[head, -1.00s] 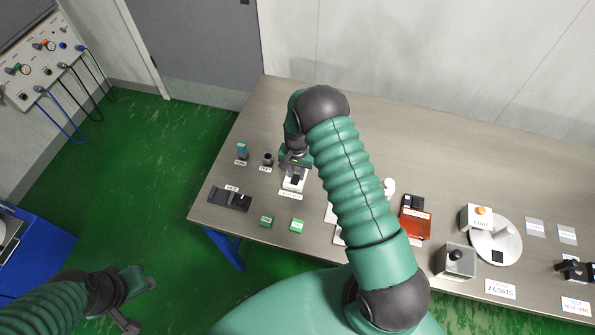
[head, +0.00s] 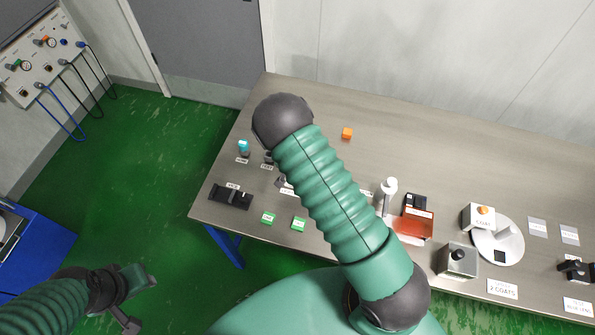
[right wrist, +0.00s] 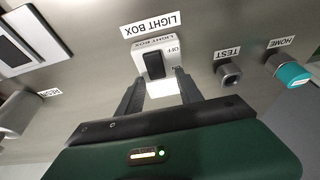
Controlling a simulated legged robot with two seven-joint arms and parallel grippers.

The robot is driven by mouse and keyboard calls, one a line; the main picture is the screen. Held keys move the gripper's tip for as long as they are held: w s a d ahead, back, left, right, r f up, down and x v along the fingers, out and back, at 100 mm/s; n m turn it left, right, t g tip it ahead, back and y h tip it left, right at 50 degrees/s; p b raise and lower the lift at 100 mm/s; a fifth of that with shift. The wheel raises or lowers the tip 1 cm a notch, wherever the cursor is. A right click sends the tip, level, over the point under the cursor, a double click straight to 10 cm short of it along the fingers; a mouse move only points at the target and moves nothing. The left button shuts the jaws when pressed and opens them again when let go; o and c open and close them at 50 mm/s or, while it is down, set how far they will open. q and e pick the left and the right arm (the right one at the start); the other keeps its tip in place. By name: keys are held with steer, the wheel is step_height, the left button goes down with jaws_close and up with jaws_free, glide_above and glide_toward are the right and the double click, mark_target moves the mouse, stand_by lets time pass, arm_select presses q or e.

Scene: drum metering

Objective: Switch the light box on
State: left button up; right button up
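The light box switch is a white plate (right wrist: 143,47) with a black rocker (right wrist: 154,65), under a LIGHT BOX label (right wrist: 150,24) in the right wrist view. "OFF" is printed beside the rocker. My right gripper (right wrist: 157,78) has its two fingers apart, one on each side of the plate's near part, with nothing held between them. I cannot tell whether they touch the plate. In the head view my right arm hides this gripper and most of the switch. My left gripper (head: 140,300) is open and empty over the floor at lower left.
The TEST knob (right wrist: 229,73) and teal HOME knob (right wrist: 291,73) are right of the switch in the wrist view.

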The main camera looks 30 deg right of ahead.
steer(key=shift+s+f, duration=0.1)
steer(key=b+v, duration=0.1)
steer(key=v, duration=1.5)
steer(key=shift+a+r, duration=0.2)
steer(key=shift+r, duration=0.15)
steer(key=s+a+n+y+b, duration=0.2)
steer(key=s+a+n+b, duration=0.2)
steer(key=s+a+n, duration=0.4)
steer(key=s+n, duration=0.2)
steer(key=s, duration=0.3)
steer(key=shift+r+y, duration=0.2)
steer(key=shift+y, duration=0.2)
steer(key=shift+s+r, duration=0.1)
steer(key=shift+s, duration=0.1)
